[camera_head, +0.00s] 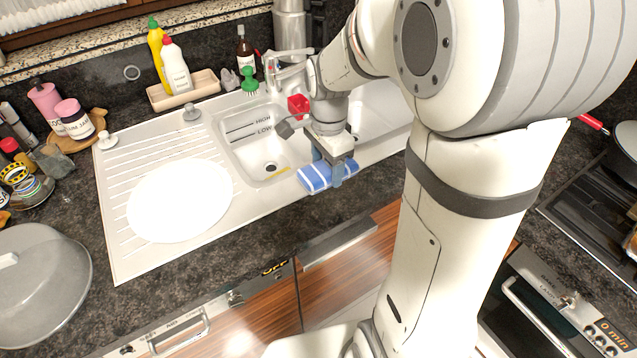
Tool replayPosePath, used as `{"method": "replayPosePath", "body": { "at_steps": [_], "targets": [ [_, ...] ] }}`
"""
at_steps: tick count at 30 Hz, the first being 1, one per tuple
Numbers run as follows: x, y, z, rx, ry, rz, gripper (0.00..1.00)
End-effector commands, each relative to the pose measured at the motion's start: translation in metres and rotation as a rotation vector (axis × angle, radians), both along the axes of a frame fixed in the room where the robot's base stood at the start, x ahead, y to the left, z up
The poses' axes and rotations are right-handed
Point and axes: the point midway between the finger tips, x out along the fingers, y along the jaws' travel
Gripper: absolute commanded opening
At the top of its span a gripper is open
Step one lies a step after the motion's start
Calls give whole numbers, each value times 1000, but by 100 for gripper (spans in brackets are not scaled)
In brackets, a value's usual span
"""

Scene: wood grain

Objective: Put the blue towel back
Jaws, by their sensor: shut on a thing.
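The blue towel (314,178), striped blue and white and folded, is at the front edge of the sink, right of the basin's front corner. My gripper (333,172) points down over the towel and is shut on it, with a finger in front of the towel. Whether the towel touches the sink rim cannot be told. The sink (262,196) is white with a basin and a ribbed drainboard. My arm hides part of the sink's right side.
A white plate (180,200) lies on the drainboard. A tray (184,90) with bottles, a green brush (249,80) and a faucet (284,68) stand behind the basin. A grey lid (38,285) is at left. Dark counter (215,258) in front is clear.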

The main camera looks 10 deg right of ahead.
Motion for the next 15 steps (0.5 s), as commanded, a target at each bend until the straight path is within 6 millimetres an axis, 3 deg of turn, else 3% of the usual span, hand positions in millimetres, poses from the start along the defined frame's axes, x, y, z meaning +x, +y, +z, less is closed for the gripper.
{"method": "replayPosePath", "body": {
  "at_steps": [9,15],
  "targets": [
    [-1,0,-49,0,6,1,38],
    [-1,0,-69,0,4,2,38]
  ]
}}
